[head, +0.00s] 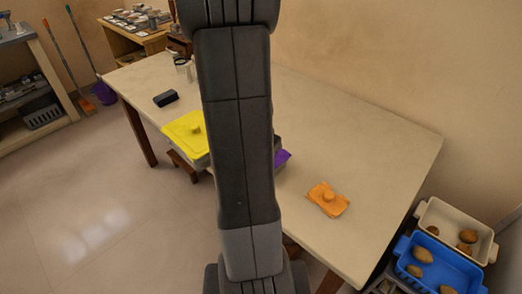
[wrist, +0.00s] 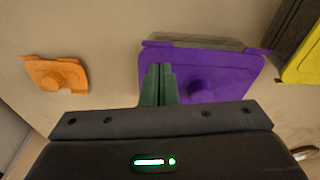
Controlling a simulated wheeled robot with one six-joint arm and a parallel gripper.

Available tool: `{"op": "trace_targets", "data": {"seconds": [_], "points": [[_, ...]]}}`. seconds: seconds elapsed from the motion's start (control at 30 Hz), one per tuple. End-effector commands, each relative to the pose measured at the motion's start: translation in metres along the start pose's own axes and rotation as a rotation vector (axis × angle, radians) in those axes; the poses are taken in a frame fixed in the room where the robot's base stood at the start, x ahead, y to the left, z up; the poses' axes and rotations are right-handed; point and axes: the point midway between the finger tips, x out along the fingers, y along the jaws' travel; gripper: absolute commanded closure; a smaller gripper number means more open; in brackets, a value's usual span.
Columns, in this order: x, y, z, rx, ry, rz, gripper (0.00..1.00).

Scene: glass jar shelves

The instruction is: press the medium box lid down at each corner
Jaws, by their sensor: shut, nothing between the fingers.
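A purple lid (wrist: 222,69) with a round purple knob (wrist: 200,88) lies on a box (wrist: 195,42), whose greyish wall shows along the lid's far edge in the wrist view. I take it as the medium one, between a smaller orange lid (wrist: 55,74) and a yellow lid (wrist: 303,57). In the head view my arm hides most of it, leaving only a purple corner (head: 282,157). My gripper (wrist: 158,70) is shut and empty, its dark green fingers over the lid's left part, beside the knob. I cannot tell whether the fingertips touch the lid or whether every corner sits flush.
The yellow lid (head: 187,131) and orange lid (head: 327,199) are on the long table (head: 330,120). A dark block (head: 166,98) lies near the far left edge. Blue (head: 435,265) and white (head: 455,220) bins with brown objects stand at the right. The table right of the orange lid is clear.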

Motion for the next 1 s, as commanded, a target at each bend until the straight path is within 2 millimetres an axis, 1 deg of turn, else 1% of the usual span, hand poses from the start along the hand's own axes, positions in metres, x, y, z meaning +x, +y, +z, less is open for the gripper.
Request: {"op": "trace_targets", "data": {"seconds": [1.0], "points": [[0.017, -0.086, -0.087, 0.000, 0.001, -0.001, 1.00]]}}
